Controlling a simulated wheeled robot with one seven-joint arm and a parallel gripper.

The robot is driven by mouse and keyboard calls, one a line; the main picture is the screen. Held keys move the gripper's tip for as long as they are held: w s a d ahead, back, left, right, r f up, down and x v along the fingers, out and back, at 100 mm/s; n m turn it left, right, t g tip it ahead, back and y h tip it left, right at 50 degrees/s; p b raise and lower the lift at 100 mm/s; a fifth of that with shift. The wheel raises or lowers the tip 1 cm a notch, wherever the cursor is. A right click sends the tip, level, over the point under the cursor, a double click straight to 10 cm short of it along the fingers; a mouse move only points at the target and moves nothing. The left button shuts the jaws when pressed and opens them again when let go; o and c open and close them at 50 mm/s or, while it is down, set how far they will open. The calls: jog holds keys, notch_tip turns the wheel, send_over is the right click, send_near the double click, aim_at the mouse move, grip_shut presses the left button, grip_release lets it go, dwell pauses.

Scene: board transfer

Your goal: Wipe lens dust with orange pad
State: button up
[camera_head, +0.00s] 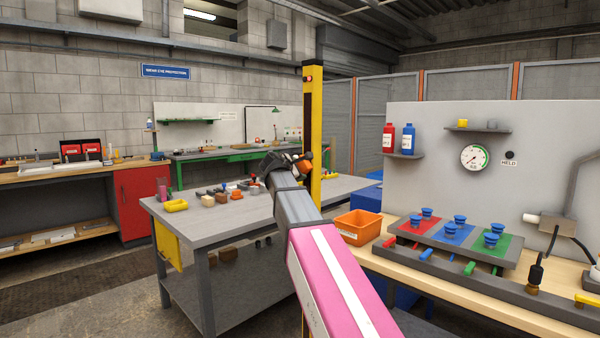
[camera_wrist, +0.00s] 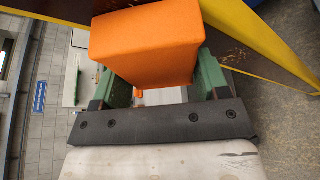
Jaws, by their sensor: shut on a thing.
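My gripper (camera_wrist: 158,82) is shut on an orange pad (camera_wrist: 145,42); its green fingers clamp the pad's two sides in the wrist view. In the head view the pad (camera_head: 304,163) shows at the end of my arm, close to a yellow post (camera_head: 313,110) with a dark front strip and a red light near its top. In the wrist view the yellow post (camera_wrist: 245,25) runs past the pad, and brown specks (camera_wrist: 237,54) lie on its dark strip. I cannot tell whether the pad touches the strip. Part of the strip is hidden behind the pad.
On the right, a wooden bench (camera_head: 430,268) carries an orange bin (camera_head: 358,227) and a panel of blue knobs (camera_head: 460,232). Open floor (camera_head: 110,295) lies to the left.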

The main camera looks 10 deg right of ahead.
jog(key=shift+w+a, duration=0.15)
jog(key=shift+s+a, duration=0.55)
jog(key=shift+a, duration=0.25)
jog(key=shift+s+a, duration=0.55)
jog(key=shift+a, duration=0.25)
jog(key=shift+s+a, duration=0.55)
jog(key=shift+a, duration=0.25)
jog(key=shift+s+a, duration=0.45)
jog(key=shift+a, duration=0.2)
jog(key=shift+s+a, duration=0.4)
jog(key=shift+a, duration=0.2)
notch_tip(320, 180, down, 8)
jog(key=w+d, duration=0.3)
jog(key=d, duration=0.2)
jog(key=shift+w+d, duration=0.4)
jog(key=shift+w+d, duration=0.55)
jog(key=shift+d, duration=0.3)
